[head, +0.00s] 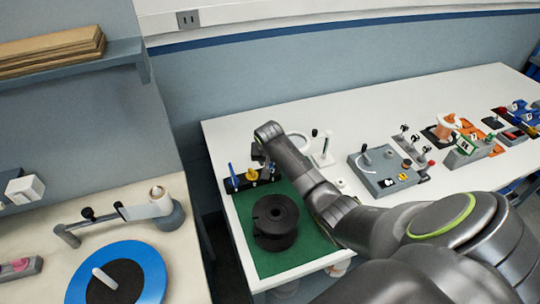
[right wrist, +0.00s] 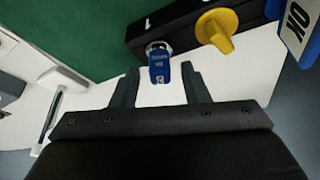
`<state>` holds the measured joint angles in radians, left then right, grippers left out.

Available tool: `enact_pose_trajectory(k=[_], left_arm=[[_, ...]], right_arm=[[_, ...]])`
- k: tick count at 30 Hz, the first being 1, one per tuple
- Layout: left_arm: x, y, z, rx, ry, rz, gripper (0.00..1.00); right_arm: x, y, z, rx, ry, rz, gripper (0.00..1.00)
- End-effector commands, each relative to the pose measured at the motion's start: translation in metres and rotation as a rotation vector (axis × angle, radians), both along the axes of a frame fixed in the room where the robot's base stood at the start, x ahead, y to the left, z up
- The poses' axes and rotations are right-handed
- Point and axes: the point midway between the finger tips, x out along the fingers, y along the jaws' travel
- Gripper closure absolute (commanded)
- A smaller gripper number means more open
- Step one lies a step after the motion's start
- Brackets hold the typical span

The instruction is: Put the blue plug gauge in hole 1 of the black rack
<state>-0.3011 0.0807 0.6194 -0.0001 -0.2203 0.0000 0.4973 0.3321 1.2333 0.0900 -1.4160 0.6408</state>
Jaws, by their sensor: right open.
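The blue plug gauge (right wrist: 159,68) stands at one end of the black rack (right wrist: 178,26) in the right wrist view, its lower end apparently in the rack. My right gripper (right wrist: 159,76) is open, with one finger on each side of the gauge and gaps between. In the head view the right gripper (head: 259,152) is over the right part of the rack (head: 228,186), and the gauge is not clear there. A yellow-handled piece (right wrist: 217,29) stands beside the gauge in the rack. My left gripper is not in view.
A blue piece marked OK (right wrist: 297,30) stands at the rack's other end. A black pulley (head: 275,222) sits on the green mat (head: 262,262) in front of the rack. A grey box (head: 384,172) with controls stands to the right. A blue disc (head: 152,270) lies on the left table.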

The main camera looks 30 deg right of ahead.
Motion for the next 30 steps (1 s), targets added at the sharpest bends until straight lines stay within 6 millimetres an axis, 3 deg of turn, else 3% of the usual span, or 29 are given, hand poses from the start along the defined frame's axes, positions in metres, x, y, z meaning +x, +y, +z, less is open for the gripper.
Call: enact_pose_trajectory(k=[21,30], left_arm=[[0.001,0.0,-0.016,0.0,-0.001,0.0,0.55],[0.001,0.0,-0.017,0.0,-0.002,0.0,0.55]], right_arm=[[-0.032,0.024,0.099,-0.001,-0.004,0.001,0.59],[-0.037,0.027,0.11,0.001,-0.001,-0.001,0.59]])
